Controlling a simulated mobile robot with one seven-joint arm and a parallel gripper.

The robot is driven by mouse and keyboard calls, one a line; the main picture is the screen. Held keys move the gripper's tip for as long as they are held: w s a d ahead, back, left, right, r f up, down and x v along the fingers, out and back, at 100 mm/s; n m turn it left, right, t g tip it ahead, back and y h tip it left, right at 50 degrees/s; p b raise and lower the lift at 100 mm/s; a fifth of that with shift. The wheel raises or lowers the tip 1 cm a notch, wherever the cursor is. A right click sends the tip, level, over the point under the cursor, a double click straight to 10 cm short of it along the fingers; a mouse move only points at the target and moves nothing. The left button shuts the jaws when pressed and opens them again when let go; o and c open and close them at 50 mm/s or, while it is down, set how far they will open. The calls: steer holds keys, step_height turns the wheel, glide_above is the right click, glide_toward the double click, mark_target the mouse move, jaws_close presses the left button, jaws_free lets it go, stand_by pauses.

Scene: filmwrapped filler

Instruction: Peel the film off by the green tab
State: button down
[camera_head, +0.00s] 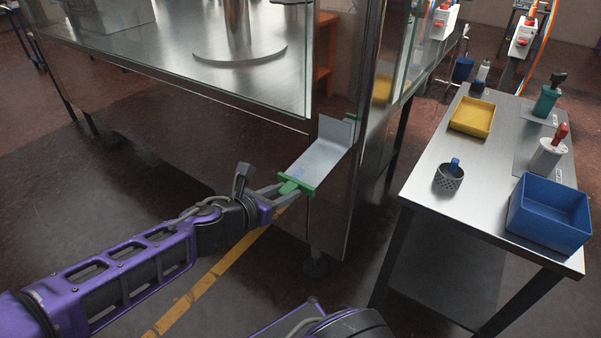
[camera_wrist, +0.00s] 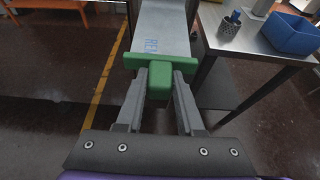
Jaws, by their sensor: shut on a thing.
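My gripper (camera_head: 283,190) is shut on the green tab (camera_head: 297,184), which is a bar with a short stem. In the wrist view the gripper (camera_wrist: 159,88) has its fingers on both sides of the tab's stem (camera_wrist: 159,82). The pale film (camera_head: 319,160) runs from the tab up and back toward the steel-framed glass machine. Blue letters show on the film (camera_wrist: 158,30) near the tab. The film bends upward at its far end, beside the machine's corner post. A small green piece (camera_head: 351,117) shows at that far end. How the film is attached there is unclear.
The machine's glass panel (camera_head: 200,60) and steel post (camera_head: 362,130) stand close to the film. A steel table (camera_head: 440,210) at right holds a blue bin (camera_head: 550,214), a yellow tray (camera_head: 472,117), a mesh cup (camera_head: 448,178) and dispensers. Open floor lies below my arm.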

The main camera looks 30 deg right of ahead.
mark_target(283, 192)
steer(key=p+v, duration=0.4)
steer(key=v, duration=0.2)
steer(key=shift+a+r, duration=0.1)
steer(key=shift+r, duration=0.15)
steer(key=shift+s+a+r+p, duration=0.1)
steer(key=shift+s+a+r, duration=0.15)
steer(key=shift+a+r, duration=0.4)
steer(key=shift+s+a+r+p, duration=0.1)
steer(key=shift+s+a+r, duration=0.15)
steer(key=shift+a+r, duration=0.35)
steer(key=shift+s+a+r+p, duration=0.1)
steer(key=shift+s+a+r, duration=0.2)
steer(key=shift+r, duration=0.55)
